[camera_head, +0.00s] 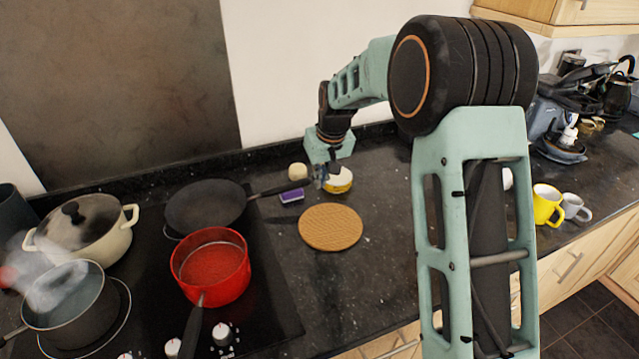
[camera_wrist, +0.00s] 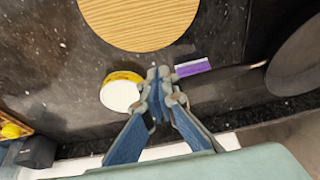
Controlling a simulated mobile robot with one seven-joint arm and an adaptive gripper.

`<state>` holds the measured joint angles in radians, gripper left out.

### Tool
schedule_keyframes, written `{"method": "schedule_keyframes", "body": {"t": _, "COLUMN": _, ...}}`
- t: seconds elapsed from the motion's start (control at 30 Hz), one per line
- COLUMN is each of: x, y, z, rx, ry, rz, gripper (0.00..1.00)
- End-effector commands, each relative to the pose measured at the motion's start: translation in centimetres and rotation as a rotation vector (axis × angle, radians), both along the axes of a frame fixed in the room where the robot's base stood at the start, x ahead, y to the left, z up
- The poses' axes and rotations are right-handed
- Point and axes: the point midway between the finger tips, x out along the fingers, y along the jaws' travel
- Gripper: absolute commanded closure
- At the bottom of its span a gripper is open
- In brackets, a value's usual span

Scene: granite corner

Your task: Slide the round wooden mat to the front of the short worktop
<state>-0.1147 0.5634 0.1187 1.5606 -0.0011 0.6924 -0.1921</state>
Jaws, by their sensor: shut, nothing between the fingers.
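The round wooden mat (camera_head: 331,227) lies flat on the dark granite worktop (camera_head: 366,286), to the right of the hob. It also shows at the top of the wrist view (camera_wrist: 140,18), cut off by the frame edge. My gripper (camera_head: 326,178) is at the back of the worktop, behind the mat and apart from it. In the wrist view my gripper (camera_wrist: 158,75) has its fingertips together with nothing between them, below the mat's edge. Its height above the worktop is hard to tell.
A yellow-and-white tin (camera_head: 340,181) and a purple-and-white sponge (camera_head: 292,196) sit beside my gripper. A small cream round object (camera_head: 298,171) is behind them. A dark pan (camera_head: 206,206) and a red pot (camera_head: 211,267) stand on the hob. The worktop in front of the mat is clear.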

Motion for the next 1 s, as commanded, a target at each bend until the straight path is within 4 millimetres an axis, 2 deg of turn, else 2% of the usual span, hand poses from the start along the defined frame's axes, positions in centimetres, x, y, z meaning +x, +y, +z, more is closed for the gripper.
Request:
{"method": "schedule_keyframes", "body": {"t": 0.3, "x": 1.6, "y": 0.7, "z": -5.1, "rx": 0.0, "ry": 0.002, "rz": -0.001, "gripper": 1.0}}
{"method": "schedule_keyframes", "body": {"t": 0.5, "x": 2.5, "y": 1.0, "z": -7.5, "rx": 0.001, "ry": -0.001, "rz": -0.001, "gripper": 1.0}}
{"method": "schedule_keyframes", "body": {"t": 0.7, "x": 2.8, "y": 1.2, "z": -8.5, "rx": 0.001, "ry": -0.002, "rz": -0.001, "gripper": 1.0}}
{"method": "schedule_keyframes", "body": {"t": 1.0, "x": 2.8, "y": 1.2, "z": -8.5, "rx": 0.001, "ry": -0.003, "rz": -0.001, "gripper": 1.0}}
